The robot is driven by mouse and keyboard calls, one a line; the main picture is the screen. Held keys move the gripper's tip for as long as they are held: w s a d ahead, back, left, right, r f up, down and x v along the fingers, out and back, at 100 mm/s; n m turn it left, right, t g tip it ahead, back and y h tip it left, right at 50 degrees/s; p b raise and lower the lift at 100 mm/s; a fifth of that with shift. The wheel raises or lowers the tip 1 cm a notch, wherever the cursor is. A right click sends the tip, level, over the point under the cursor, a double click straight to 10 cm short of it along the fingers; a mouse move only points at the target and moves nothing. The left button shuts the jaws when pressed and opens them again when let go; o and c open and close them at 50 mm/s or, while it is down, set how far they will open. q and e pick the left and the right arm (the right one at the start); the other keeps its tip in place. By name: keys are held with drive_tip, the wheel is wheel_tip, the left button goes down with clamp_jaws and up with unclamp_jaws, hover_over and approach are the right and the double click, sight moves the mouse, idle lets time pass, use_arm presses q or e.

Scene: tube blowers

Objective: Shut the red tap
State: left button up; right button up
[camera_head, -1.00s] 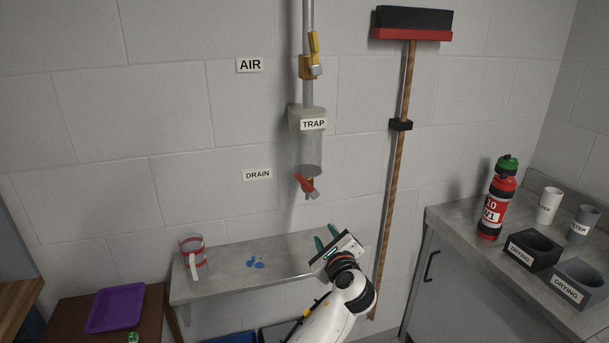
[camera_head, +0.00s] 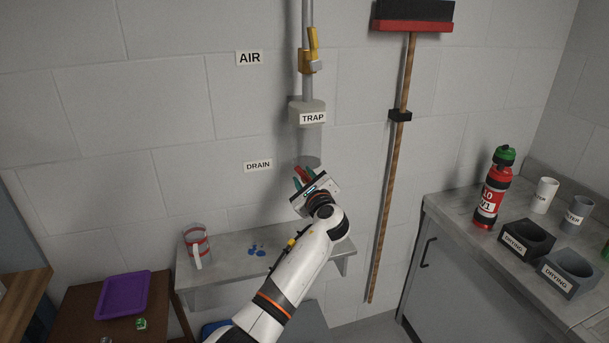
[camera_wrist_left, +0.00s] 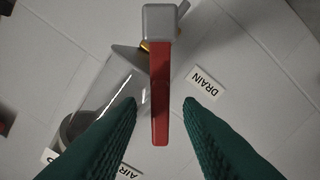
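The red tap (camera_head: 303,174) is at the bottom of the clear trap (camera_head: 309,140) on the wall, beside the DRAIN label (camera_head: 258,166). In the left wrist view its red lever (camera_wrist_left: 160,95) runs lengthwise between the fingers, with a grey end (camera_wrist_left: 161,22) at the top. My left gripper (camera_head: 304,180) is at the tap, its green fingers open on both sides of the lever. A gap shows on each side in the wrist view. The gripper hides part of the tap in the head view. My right gripper is not in view.
A yellow air valve (camera_head: 310,60) is on the pipe above. A shelf (camera_head: 225,268) below holds a striped jug (camera_head: 197,247) and blue drops. A broom (camera_head: 393,190) hangs at the right. A counter with cups is farther right.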

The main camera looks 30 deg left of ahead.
use_arm(q)
drive_tip(key=shift+w+a, duration=0.1)
drive_tip(key=shift+a, duration=0.1)
clamp_jaws()
drive_tip(key=shift+f, duration=0.1)
